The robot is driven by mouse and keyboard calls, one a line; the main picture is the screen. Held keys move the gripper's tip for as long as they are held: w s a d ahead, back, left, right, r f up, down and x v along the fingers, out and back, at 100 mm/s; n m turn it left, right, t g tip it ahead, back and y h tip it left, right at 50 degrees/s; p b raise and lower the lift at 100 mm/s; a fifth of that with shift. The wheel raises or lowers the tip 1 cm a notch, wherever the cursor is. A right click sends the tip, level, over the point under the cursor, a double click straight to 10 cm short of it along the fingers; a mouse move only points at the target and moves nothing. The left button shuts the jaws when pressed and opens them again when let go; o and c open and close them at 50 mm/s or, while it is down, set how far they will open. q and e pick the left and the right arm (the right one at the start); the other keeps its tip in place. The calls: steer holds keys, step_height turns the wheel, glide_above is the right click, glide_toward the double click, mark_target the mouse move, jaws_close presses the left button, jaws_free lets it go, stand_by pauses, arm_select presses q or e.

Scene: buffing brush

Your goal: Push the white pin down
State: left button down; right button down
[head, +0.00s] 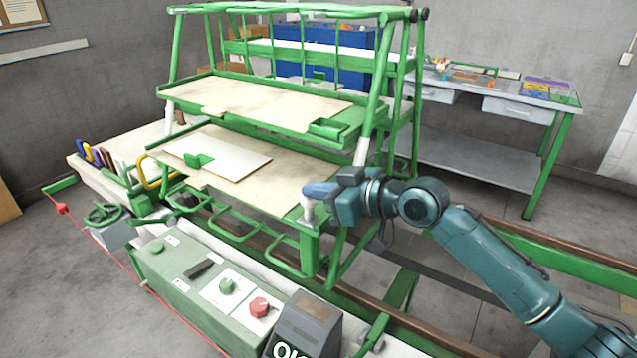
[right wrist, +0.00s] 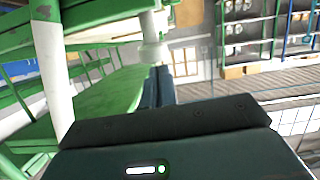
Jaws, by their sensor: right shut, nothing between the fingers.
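The white pin (head: 307,209) stands at the top of a green post at the front right corner of the green rack. My right gripper (head: 311,189) is shut and empty, with its blue fingers right by the pin's top. In the right wrist view the fingers (right wrist: 163,84) point at a white upright piece (right wrist: 152,45) that looks like the pin. I cannot tell whether they touch it. My left gripper is not in view.
The green rack (head: 270,127) with wooden shelves stands left of my right arm. A white-sleeved post (right wrist: 52,80) is at the left in the wrist view. A green control box (head: 190,275) with knobs is in front. A grey workbench (head: 470,160) is behind.

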mark_target(315, 205)
step_height(315, 205, down, 3)
steer(key=shift+f+b, duration=0.1)
steer(key=shift+b, duration=0.95)
steer(key=shift+f, duration=0.3)
steer(key=shift+r, duration=0.1)
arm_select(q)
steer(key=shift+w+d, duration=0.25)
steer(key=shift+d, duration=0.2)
